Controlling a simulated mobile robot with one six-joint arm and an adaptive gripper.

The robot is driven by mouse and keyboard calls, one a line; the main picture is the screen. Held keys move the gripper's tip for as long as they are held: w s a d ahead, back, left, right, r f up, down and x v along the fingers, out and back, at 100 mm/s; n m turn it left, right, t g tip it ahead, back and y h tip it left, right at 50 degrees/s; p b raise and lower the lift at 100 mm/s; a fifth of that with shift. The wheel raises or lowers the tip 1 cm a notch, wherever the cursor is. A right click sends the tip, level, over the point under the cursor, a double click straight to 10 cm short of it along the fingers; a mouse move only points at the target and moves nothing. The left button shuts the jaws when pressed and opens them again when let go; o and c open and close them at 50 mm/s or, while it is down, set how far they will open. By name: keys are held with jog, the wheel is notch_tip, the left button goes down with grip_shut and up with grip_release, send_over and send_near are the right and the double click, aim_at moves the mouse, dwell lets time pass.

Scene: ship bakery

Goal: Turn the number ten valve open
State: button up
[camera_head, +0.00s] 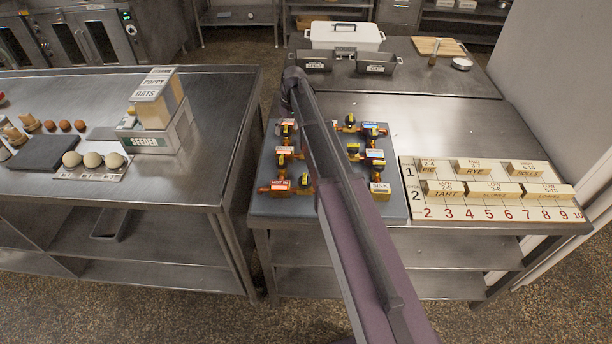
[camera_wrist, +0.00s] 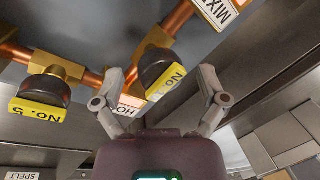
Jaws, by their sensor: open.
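A blue-grey board (camera_head: 262,207) on the steel table bears several copper-and-brass valves with dark knobs and tags, in a left group (camera_head: 281,160) and a right group (camera_head: 375,155). In the wrist view my gripper (camera_wrist: 160,74) is open, its fingers apart on either side of a dark valve knob (camera_wrist: 156,63). That knob's yellow tag (camera_wrist: 165,83) starts with "No."; its number is unclear. I cannot tell whether this is the number ten valve. A neighbouring valve (camera_wrist: 45,90) to the left is tagged No. 5. In the head view my arm hides the board's middle.
Right of the valves lies a numbered board (camera_head: 480,213) with wooden blocks. Behind stand dark tins (camera_head: 378,66) and a white lidded box (camera_head: 345,38). A left counter (camera_head: 215,115) holds eggs and a seeder box (camera_head: 165,137). A gap separates the tables.

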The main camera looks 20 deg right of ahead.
jog(key=m, duration=0.4)
jog(key=shift+s+t, duration=0.1)
jog(key=shift+t, duration=0.3)
jog(key=m+t, duration=0.1)
jog(key=m, duration=0.3)
jog(key=shift+m, duration=0.4)
jog(key=m, duration=0.4)
jog(key=shift+s+t, duration=0.1)
jog(key=shift+t, duration=0.3)
jog(key=m+h, duration=0.1)
jog(key=m, duration=0.3)
jog(key=shift+a+m+t, duration=0.15)
jog(key=shift+m+t, duration=0.15)
jog(key=shift+r+p, duration=0.35)
jog(key=p+v, duration=1.3)
jog(key=s+f+n+b, duration=0.3)
jog(key=s+n, duration=0.1)
jog(key=s, duration=0.4)
jog(key=s+a+f+n+g+b, duration=0.1)
jog(key=s+f+n+b, duration=0.3)
jog(key=s, duration=0.5)
jog(key=s+f+n+g+h+b, duration=0.1)
jog(key=s+f+n+b, duration=0.2)
jog(key=s, duration=0.6)
jog(key=shift+s+a+f+n, duration=0.1)
jog(key=shift+a+f+n, duration=0.1)
jog(key=shift+n, duration=0.5)
jog(key=shift+s, duration=0.55)
